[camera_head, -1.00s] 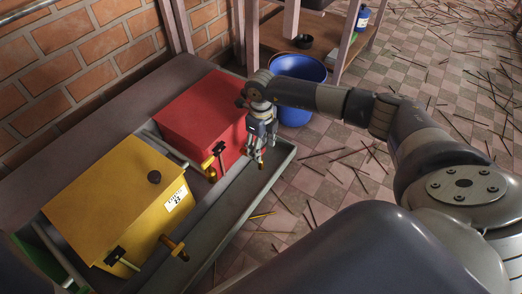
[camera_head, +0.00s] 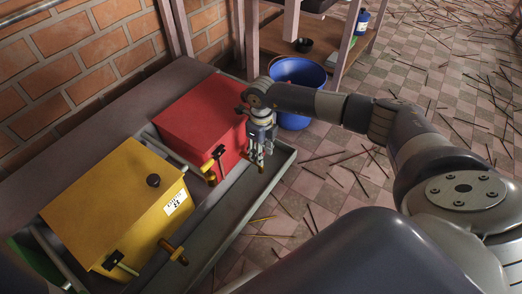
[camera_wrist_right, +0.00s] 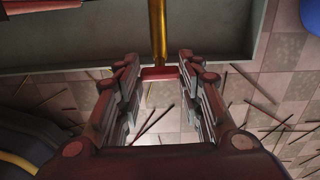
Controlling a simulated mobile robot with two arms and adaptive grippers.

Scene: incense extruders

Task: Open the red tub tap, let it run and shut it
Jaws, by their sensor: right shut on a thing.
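My right gripper (camera_head: 261,152) is at the red tub's near right side, over the trough. In the right wrist view, a brass tap stem (camera_wrist_right: 157,30) ends in a dark red crossbar handle (camera_wrist_right: 160,73). My right gripper (camera_wrist_right: 160,85) is shut on this handle, with the bar across between its fingers. In the head view the gripper largely hides this tap. I cannot see whether anything flows from it. My left gripper is in neither view.
The yellow tub (camera_head: 115,205) has a brass tap (camera_head: 173,251) at its front. A black-handled brass fitting (camera_head: 210,166) sits at the red tub's front corner. A blue bucket (camera_head: 300,72) stands on the floor beyond. The trough rim (camera_head: 240,212) runs alongside. Sticks litter the tiled floor.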

